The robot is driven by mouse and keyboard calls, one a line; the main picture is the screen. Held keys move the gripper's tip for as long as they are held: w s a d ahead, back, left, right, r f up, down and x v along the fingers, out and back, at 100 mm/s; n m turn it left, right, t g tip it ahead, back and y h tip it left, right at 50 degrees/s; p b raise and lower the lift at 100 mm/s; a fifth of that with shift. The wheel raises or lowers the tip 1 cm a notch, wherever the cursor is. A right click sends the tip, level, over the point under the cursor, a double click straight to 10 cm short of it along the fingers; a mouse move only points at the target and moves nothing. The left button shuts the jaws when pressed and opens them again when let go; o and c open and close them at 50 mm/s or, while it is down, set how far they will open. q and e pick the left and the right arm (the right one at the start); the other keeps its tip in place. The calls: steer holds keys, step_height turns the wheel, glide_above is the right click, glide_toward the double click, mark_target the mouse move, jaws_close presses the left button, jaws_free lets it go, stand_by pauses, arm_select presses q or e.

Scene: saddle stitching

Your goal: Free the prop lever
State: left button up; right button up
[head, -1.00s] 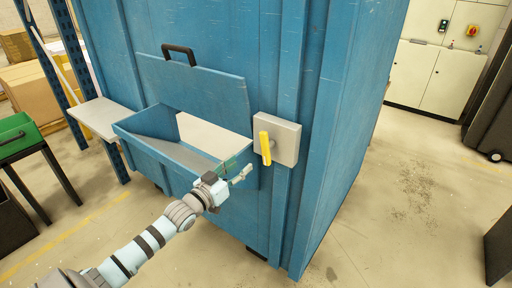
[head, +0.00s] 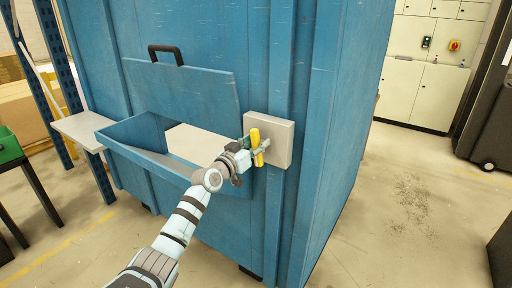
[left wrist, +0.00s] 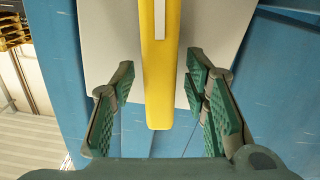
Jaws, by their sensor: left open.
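The yellow prop lever (head: 256,146) hangs upright on a light grey plate (head: 281,140) on the blue container wall. In the left wrist view the lever (left wrist: 160,65) comes down between the fingers of my left gripper (left wrist: 160,110). That gripper is open, with a green-padded finger on each side and a gap on both sides of the lever. In the head view my left gripper (head: 258,153) is at the lever. The hatch flap (head: 185,82) with a black handle (head: 166,51) stands raised above the opening. My right gripper is not in view.
The blue chute tray (head: 135,150) juts out below the opening, left of the lever. A grey side shelf (head: 78,128) is further left. The floor (head: 400,220) right of the container is clear.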

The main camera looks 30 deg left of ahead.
arm_select(q)
steer(key=shift+c, duration=0.4)
jaws_close()
steer(key=shift+n, duration=0.4)
steer(key=n, duration=0.3)
steer(key=shift+a+f, duration=0.15)
steer(key=shift+a, duration=0.1)
steer(key=n, duration=0.4)
steer(key=shift+a+f+p, duration=0.15)
steer(key=shift+a+p, duration=0.05)
steer(key=shift+p, duration=0.2)
steer(key=n, duration=0.4)
steer(key=shift+a+f+p, duration=0.15)
steer(key=shift+f+p, duration=0.15)
steer(key=shift+f+n, duration=0.15)
steer(key=shift+n, duration=0.9)
steer(key=shift+f+n, duration=0.15)
steer(key=shift+n, duration=0.9)
